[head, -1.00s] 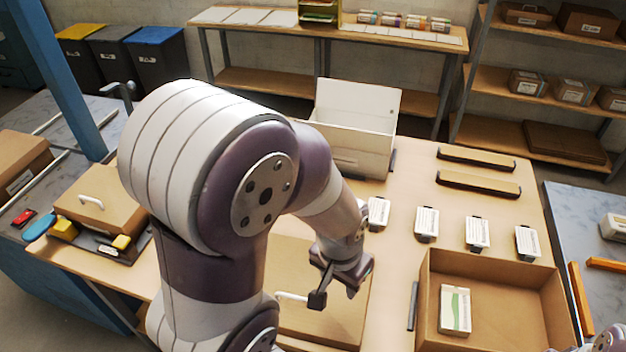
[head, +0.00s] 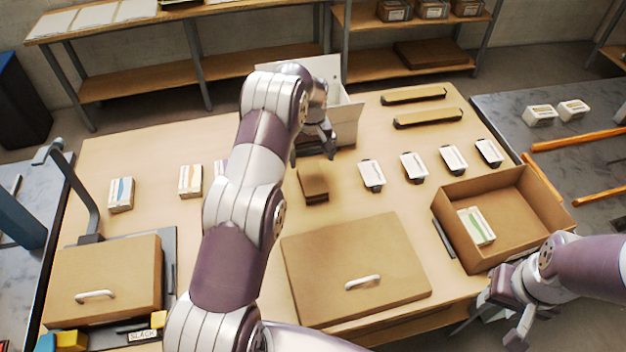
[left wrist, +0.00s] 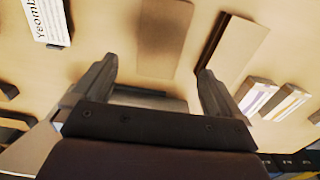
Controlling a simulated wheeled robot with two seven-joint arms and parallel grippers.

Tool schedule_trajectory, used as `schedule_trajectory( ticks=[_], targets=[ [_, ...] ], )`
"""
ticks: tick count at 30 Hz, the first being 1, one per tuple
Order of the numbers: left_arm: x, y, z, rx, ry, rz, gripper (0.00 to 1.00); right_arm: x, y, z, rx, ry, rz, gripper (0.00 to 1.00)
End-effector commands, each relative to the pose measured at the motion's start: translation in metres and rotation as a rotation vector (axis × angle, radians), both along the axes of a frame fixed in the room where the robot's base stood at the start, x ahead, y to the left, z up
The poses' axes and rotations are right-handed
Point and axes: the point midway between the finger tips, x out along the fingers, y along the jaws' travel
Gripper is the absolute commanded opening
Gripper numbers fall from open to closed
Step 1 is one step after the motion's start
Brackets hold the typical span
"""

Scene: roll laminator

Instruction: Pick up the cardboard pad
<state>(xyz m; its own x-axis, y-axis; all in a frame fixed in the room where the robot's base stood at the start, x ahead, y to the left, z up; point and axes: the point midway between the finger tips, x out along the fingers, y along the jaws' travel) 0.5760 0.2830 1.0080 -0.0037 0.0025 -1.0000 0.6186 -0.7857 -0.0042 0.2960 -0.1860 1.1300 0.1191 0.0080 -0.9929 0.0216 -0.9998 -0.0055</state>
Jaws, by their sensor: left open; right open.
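The small brown cardboard pad (head: 313,183) appears to be the flat block lying on the wooden table, in front of the white open-lidded box. My left gripper (head: 313,152) is open and empty, just beyond the pad and above the table. In the left wrist view, my open left gripper (left wrist: 155,88) has nothing between its fingers. A flat brown piece (left wrist: 165,38), which looks like the pad, lies beyond the fingertips there, apart from them. My right gripper (head: 503,312) is open and empty at the table's front right.
A large cardboard lid with a handle (head: 350,265) lies in front. An open carton (head: 520,190) holds a white-green packet. White packs stand along the right. The white box (head: 345,120) is close behind my left gripper. A tan block (left wrist: 232,48) lies beside the brown piece.

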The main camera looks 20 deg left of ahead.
Motion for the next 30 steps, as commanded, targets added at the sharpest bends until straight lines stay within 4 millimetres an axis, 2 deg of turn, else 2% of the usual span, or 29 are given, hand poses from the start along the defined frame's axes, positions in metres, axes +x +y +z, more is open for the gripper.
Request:
schedule_trajectory(
  ticks=[1,5,10,12,15,20,21,26,27,30],
  targets=[
    [0.0,0.0,-0.003,0.0,0.0,0.0,1.0,0.0,0.0,0.009,0.0,0.0,0.0,0.43],
    [-0.001,-0.001,-0.017,0.001,-0.001,-0.002,1.0,0.0,0.0,0.014,0.0,0.001,0.0,0.43],
    [-0.009,-0.009,-0.044,0.0,0.004,-0.003,1.0,0.0,0.0,0.04,0.0,0.001,0.0,0.43],
    [-0.008,-0.008,-0.058,0.001,-0.003,-0.002,1.0,0.0,0.0,0.041,0.0,0.0,0.0,0.43],
    [-0.007,-0.007,-0.068,0.002,-0.004,-0.002,1.0,0.0,0.0,0.042,0.0,0.001,0.0,0.43],
    [-0.007,-0.007,-0.07,0.002,-0.005,-0.002,1.0,0.0,0.0,0.04,0.0,0.001,0.0,0.43],
    [-0.007,-0.007,-0.07,0.002,-0.005,-0.002,0.97,0.0,0.0,0.04,0.0,0.001,0.0,0.43],
    [-0.007,-0.007,-0.07,0.002,-0.005,-0.002,0.45,0.0,0.0,0.04,0.0,0.001,0.0,0.43],
    [-0.007,-0.007,-0.07,0.002,-0.005,-0.002,0.4,0.0,0.0,0.04,0.0,0.001,0.0,0.43],
    [-0.007,-0.007,-0.07,0.002,-0.005,-0.002,0.4,0.0,0.0,0.04,0.0,0.001,0.0,0.43]
  ],
)
